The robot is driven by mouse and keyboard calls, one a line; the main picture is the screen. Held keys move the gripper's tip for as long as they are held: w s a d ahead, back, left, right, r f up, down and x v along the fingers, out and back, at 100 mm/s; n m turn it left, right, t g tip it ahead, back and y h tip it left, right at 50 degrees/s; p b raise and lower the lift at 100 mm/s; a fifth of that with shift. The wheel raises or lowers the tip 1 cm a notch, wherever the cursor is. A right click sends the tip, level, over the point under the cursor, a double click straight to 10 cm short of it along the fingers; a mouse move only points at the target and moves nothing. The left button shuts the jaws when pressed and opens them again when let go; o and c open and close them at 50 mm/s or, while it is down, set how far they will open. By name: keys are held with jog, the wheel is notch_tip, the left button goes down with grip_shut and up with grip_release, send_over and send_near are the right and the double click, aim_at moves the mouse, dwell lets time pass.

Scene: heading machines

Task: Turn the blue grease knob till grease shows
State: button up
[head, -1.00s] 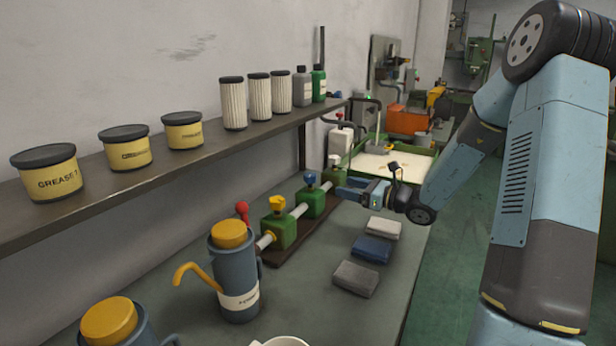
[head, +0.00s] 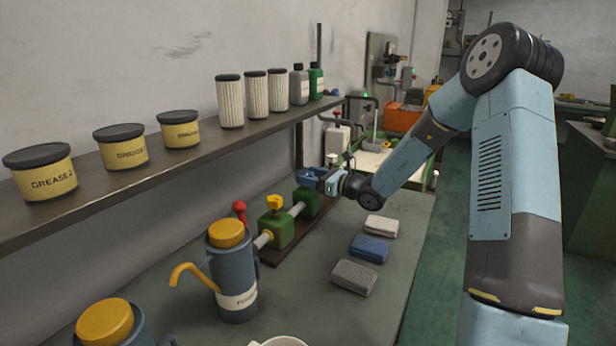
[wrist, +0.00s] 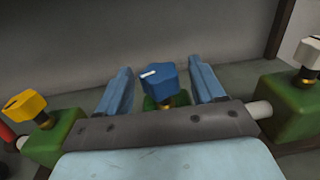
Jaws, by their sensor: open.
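The blue knob (wrist: 160,80) shows in the wrist view with a white pointer line on its top aimed left. It sits on a green block (wrist: 150,103) mostly hidden by my gripper. My gripper (wrist: 162,82) is open, one finger on each side of the knob, with visible gaps. In the head view my gripper (head: 318,178) is at the green block (head: 308,200), and hides most of the knob. A yellow knob (wrist: 25,106) stands to the left and a white knob (wrist: 308,55) to the right. I see no grease at the knob.
A shelf (head: 150,168) with grease tubs and filters runs along the wall above. A blue-grey can (head: 232,280) with a spout stands nearer on the bench. Several folded cloths, including a blue one (head: 370,249), lie right of the block row.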

jog(key=shift+w+a, duration=0.35)
jog(key=shift+a, duration=0.2)
jog(key=shift+c, duration=0.3)
jog(key=c, duration=0.9)
jog(key=shift+o, duration=0.2)
jog(key=shift+d+n+g+y, duration=0.15)
jog(key=shift+n+g+y, duration=0.15)
jog(key=shift+n+g, duration=0.15)
jog(key=n+g+y, duration=0.1)
jog(key=n+g, duration=0.1)
jog(key=g, duration=0.1)
jog(key=shift+w, duration=0.1)
jog(key=n+g+y, duration=0.1)
jog(key=g, duration=0.1)
jog(key=n+g, duration=0.2)
jog(key=g, duration=0.1)
jog(key=shift+n+y, duration=0.25)
jog(key=shift+y, duration=0.15)
jog(key=n+g, duration=0.2)
jog(key=g, duration=0.2)
jog(key=n+g+h, duration=0.1)
jog(key=n+g, duration=0.1)
jog(key=g, duration=0.2)
jog(key=shift+r+n, duration=0.1)
jog(key=shift+n, duration=0.3)
jog(key=shift+g, duration=0.25)
